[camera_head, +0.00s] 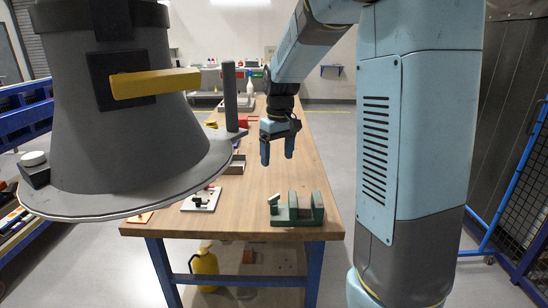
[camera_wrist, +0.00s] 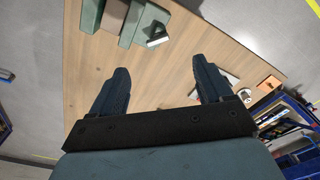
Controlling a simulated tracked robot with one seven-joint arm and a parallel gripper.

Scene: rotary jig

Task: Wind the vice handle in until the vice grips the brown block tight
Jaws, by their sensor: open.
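The green vice (camera_head: 288,216) stands at the near right end of the wooden bench. Its pale handle (camera_head: 275,198) sticks up at the vice's left end. In the wrist view the vice (camera_wrist: 141,22) is at the top edge, partly cut off, with the handle (camera_wrist: 157,40) at its side. The brown block (camera_wrist: 116,14) lies between the green jaws there; how tightly it sits I cannot tell. My gripper (camera_head: 277,160) hangs above the bench behind the vice, fingers down, open and empty. Its two fingers (camera_wrist: 162,68) are apart from the vice and handle.
A small open box (camera_head: 237,165) and a dark upright post (camera_head: 230,97) stand farther back. A red object (camera_head: 249,119) lies beyond. The bench top (camera_head: 262,188) between vice and box is clear.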

